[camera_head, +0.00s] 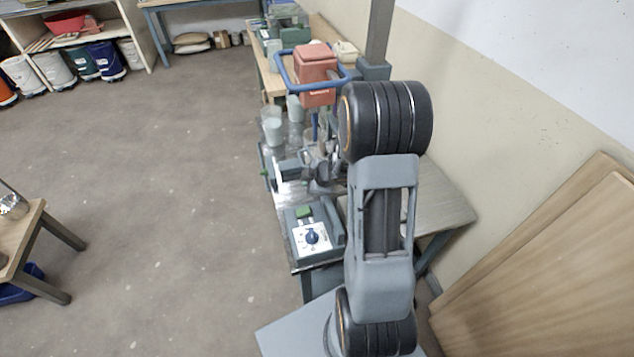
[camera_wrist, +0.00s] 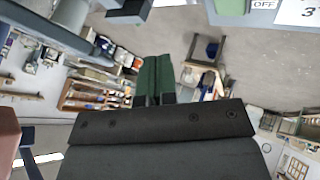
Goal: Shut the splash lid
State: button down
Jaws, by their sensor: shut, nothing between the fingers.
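A mixing machine stands on the bench behind my arm in the head view, with a salmon-red motor head (camera_head: 316,68), a blue loop handle (camera_head: 283,72) and a blue shaft below. Clear, pale, see-through parts (camera_head: 272,132) show at its lower left. I cannot tell which of them is the splash lid, or how far open it is. My gripper (camera_wrist: 157,60) shows in the wrist view with its dark green fingers together, empty. In the head view its end is small, dark and partly hidden by my arm, near the bench below the machine.
A control box with a blue dial (camera_head: 312,236) and green switch (camera_head: 304,211) sits at the bench's near end. Wooden boards (camera_head: 560,270) lean against the right wall. The floor between is clear.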

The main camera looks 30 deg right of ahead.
jog(key=shift+w+d+r+p, duration=0.1)
jog(key=shift+w+d+p, duration=0.15)
jog(key=shift+w, duration=0.4)
jog(key=shift+w+d+r+p, duration=0.15)
jog(key=shift+w+p, duration=0.2)
jog(key=shift+w, duration=0.25)
jog(key=shift+w+d+r+p, duration=0.1)
jog(key=shift+w+d+p, duration=0.15)
jog(key=shift+w, duration=0.4)
